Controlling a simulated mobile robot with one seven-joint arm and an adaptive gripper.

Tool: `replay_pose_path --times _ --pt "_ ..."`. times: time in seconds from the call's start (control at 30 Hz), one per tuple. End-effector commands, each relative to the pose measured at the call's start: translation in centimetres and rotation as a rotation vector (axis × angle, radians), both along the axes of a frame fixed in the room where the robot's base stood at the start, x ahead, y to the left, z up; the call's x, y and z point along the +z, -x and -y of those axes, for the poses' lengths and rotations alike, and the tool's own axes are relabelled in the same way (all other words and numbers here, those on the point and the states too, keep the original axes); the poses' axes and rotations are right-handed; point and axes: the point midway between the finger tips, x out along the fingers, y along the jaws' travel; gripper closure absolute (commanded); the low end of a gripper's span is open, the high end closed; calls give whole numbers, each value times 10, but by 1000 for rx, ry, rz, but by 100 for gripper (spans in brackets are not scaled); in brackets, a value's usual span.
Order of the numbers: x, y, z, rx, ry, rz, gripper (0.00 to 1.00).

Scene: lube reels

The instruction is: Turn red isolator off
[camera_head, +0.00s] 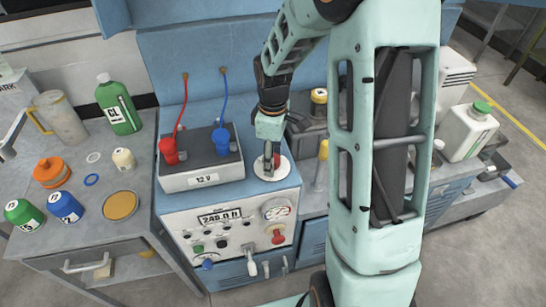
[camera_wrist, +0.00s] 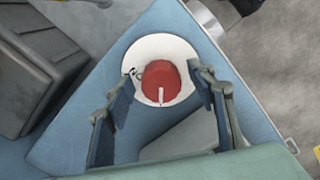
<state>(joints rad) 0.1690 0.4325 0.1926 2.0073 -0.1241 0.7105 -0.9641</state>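The red isolator (camera_wrist: 161,80) is a round red knob on a white disc (camera_wrist: 182,52) on the blue console top. A white line on the knob points toward the bottom of the wrist view. In the head view the knob (camera_head: 276,160) is partly hidden by my gripper (camera_head: 268,160). My gripper (camera_wrist: 163,73) is open, pointing down, with one finger on each side of the knob. Gaps show between the knob and both fingers. I cannot tell how far the fingertips are above the disc.
A dark 12 V battery (camera_head: 200,160) with red and blue clamps stands left of the isolator. The front panel has gauges, switches and another red knob (camera_head: 278,237). Bottles and caps cover the left bench (camera_head: 85,215). A white jug (camera_head: 466,130) stands at right.

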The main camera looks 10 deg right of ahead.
Motion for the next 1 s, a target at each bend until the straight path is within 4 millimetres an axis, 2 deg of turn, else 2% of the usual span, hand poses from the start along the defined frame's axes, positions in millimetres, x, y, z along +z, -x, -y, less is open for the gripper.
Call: replay_pose_path --times 0.27,0.37,0.7,0.83,1.0 --pt "6 0 0 -2 0 1 49" --pt "20 -1 0 -2 -1 3 49" --pt "91 -1 0 -2 0 4 49" --pt "109 0 0 0 0 1 49" --pt "119 0 0 0 0 0 49"
